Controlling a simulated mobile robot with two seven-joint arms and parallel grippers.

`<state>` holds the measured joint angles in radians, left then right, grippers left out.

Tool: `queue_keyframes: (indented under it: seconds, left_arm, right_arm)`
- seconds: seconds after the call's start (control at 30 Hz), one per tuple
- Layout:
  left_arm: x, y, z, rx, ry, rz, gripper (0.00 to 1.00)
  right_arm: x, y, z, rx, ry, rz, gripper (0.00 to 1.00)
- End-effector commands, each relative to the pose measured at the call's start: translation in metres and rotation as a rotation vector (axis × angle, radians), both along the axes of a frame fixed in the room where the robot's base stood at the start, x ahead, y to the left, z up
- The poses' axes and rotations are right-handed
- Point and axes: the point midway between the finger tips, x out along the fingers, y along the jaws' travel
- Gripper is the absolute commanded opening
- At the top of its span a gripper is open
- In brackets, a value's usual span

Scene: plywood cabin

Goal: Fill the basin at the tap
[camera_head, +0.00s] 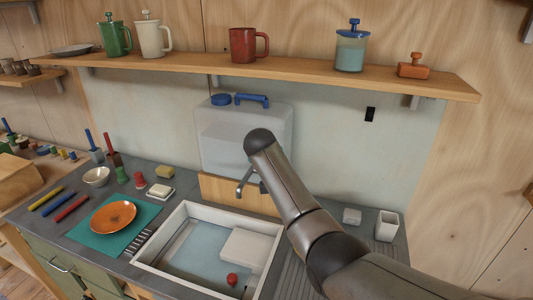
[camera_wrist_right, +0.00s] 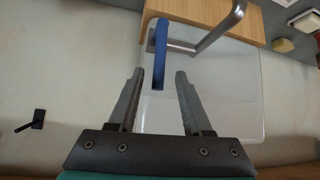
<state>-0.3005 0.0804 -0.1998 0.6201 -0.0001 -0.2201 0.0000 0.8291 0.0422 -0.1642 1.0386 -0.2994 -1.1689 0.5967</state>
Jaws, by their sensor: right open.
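The basin (camera_head: 160,262) is a white rectangular tub set in the grey counter, with a pale blue bottom. A white block (camera_head: 245,248) and a red-topped plug (camera_head: 232,279) show inside it. The metal tap spout (camera_head: 243,186) stands behind the basin, in front of a wooden board. The spout (camera_wrist_right: 222,30) and the tap's blue lever (camera_wrist_right: 161,50) show in the right wrist view. My right gripper (camera_wrist_right: 159,72) is open, and in that view the lever's near end lies between its fingertips; contact cannot be told. In the head view my arm hides this gripper and the lever. My left gripper is not in view.
A translucent tank (camera_head: 220,140) with a blue cap and handle stands behind the tap. A shelf (camera_head: 200,66) with mugs crosses above. An orange plate (camera_head: 113,217) on a teal mat lies left of the basin. A white cup (camera_head: 387,226) stands at the right.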

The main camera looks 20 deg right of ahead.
Motion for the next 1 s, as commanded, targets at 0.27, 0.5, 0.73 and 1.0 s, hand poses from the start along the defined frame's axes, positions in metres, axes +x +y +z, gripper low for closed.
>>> queue_keyframes:
  seconds: [0.27, 0.5, 0.73, 1.0]
  left_arm:
    - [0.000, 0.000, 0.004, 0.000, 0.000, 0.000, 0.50]
    - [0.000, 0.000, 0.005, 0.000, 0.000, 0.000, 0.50]
    - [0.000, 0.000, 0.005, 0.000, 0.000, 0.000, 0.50]
    - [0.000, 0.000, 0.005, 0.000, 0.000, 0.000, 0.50]
  right_arm:
    - [-0.021, 0.011, 0.022, 0.000, -0.002, 0.001, 0.49]
    - [-0.041, 0.021, 0.043, 0.002, -0.002, 0.002, 0.49]
    - [-0.055, 0.027, 0.057, 0.000, 0.000, 0.000, 0.49]
    - [-0.058, 0.029, 0.061, -0.001, 0.000, 0.001, 0.49]
